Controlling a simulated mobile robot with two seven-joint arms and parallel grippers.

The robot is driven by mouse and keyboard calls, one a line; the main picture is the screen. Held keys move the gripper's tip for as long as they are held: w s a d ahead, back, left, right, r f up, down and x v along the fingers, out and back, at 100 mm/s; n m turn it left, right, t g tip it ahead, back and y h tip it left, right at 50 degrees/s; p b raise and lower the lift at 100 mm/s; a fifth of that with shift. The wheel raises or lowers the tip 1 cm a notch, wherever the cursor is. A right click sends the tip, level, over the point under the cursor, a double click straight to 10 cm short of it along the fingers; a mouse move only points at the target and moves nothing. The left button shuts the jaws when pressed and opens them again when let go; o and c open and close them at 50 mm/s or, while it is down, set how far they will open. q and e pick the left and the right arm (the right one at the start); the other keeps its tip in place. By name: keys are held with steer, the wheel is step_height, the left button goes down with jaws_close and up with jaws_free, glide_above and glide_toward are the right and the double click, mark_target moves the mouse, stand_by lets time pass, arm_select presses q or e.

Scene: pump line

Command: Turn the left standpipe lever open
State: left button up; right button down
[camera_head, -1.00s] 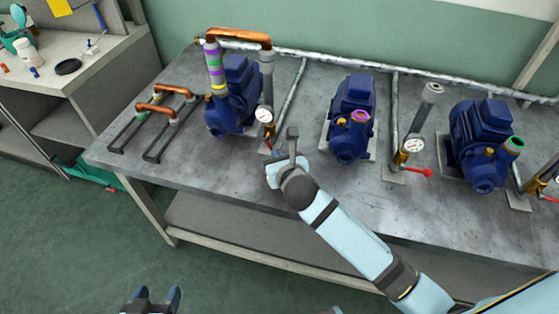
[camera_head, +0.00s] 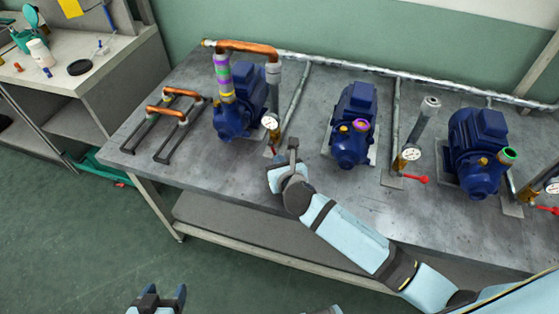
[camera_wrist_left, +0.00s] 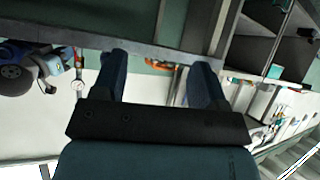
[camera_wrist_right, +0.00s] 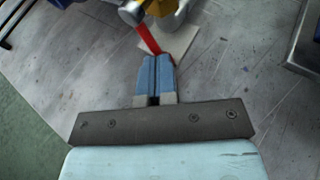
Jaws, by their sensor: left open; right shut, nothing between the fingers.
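The left standpipe (camera_head: 273,85) rises at the first pump, joined to a copper pipe at its top, with a gauge (camera_head: 271,122) low on it. Its red lever (camera_wrist_right: 148,39) shows in the right wrist view, sticking out from the brass valve body (camera_wrist_right: 168,18) toward my fingers. My right gripper (camera_wrist_right: 159,66) is shut and empty, its tips at the lever's free end; I cannot tell whether they touch. My left gripper (camera_head: 160,299) is open and empty, low in front of the bench, away from the standpipe.
Blue pumps (camera_head: 237,105) stand in a row on the grey bench (camera_head: 300,135). A middle standpipe (camera_head: 420,125) has a red lever (camera_head: 416,179) pointing right. Copper-topped pipe pieces (camera_head: 165,112) lie at the bench's left end. A side table (camera_head: 110,55) stands at left.

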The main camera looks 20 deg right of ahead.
steer(key=shift+r+p, duration=0.85)
steer(key=shift+p, duration=0.35)
